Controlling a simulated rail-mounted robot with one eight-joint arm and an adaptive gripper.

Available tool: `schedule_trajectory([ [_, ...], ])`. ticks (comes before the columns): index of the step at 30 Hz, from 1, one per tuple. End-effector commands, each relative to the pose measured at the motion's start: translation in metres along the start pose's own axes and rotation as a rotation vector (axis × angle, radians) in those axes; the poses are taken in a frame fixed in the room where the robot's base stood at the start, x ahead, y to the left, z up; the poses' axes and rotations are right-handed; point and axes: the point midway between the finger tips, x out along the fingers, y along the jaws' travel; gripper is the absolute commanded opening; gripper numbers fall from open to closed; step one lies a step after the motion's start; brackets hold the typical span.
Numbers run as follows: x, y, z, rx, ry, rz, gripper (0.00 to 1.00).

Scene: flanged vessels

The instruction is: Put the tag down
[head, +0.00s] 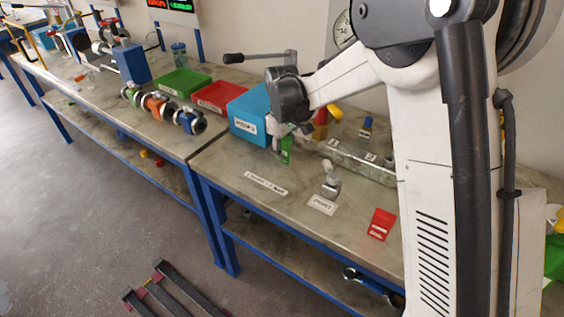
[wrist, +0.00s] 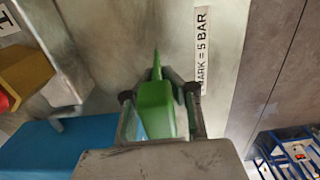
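A green tag (head: 287,152) hangs below my gripper (head: 280,138) over the bench, in front of the blue bin. In the wrist view the green tag (wrist: 156,108) sits between the two fingers of my gripper (wrist: 160,112), which appear shut on it. Its narrow end points away from the gripper toward the bench top. I cannot tell whether its lower end touches the bench. A red tag (head: 381,223) lies on the bench at the right. The arm hides part of the gripper in the head view.
A blue bin (head: 250,118) stands beside my gripper, with red (head: 220,97) and green (head: 181,83) trays farther left. A white label strip (head: 265,183) and a small metal fitting (head: 330,185) are on the bench. Bare bench top lies between them.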

Motion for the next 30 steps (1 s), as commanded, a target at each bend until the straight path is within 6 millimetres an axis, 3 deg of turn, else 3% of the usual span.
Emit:
schedule_trajectory([
  [12, 0.040, 0.001, 0.000, 0.000, 0.000, 0.000, 0.00],
  [23, 0.045, 0.001, 0.000, 0.000, 0.000, 0.000, 0.00],
  [28, 0.044, 0.001, 0.000, 0.000, 0.000, 0.000, 0.23],
  [30, 0.044, 0.001, 0.000, 0.000, 0.000, 0.000, 0.24],
])
